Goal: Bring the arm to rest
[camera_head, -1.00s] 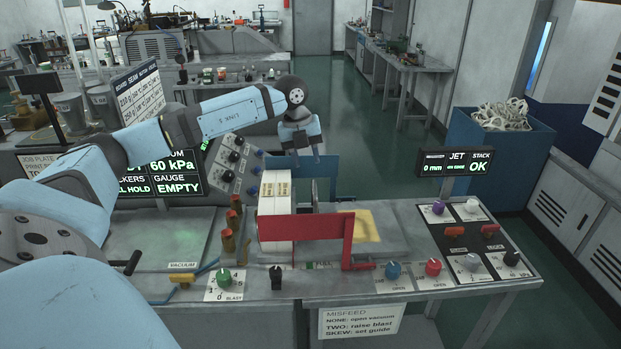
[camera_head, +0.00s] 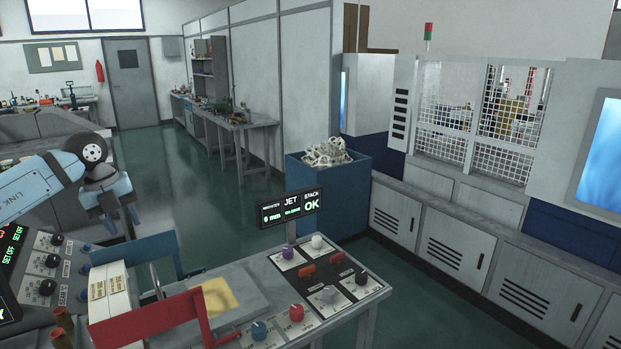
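My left arm comes in from the left edge and ends in my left gripper (camera_head: 120,221), which points down above the far side of the bench. It hangs above and behind the blue guide plate (camera_head: 135,252), apart from the bench top. Its two fingers look spread with nothing between them. The white carton-like stack (camera_head: 112,291) stands between the blue guide plate and the red guide bracket (camera_head: 150,318). My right gripper does not show.
The control bench (camera_head: 262,275) carries several knobs and the JET/STACK display (camera_head: 290,208), which reads 0 mm and OK. A blue bin (camera_head: 335,195) with pale scrap rings stands behind it. Grey cabinets (camera_head: 440,232) line the right. The green floor (camera_head: 200,180) behind the bench is clear.

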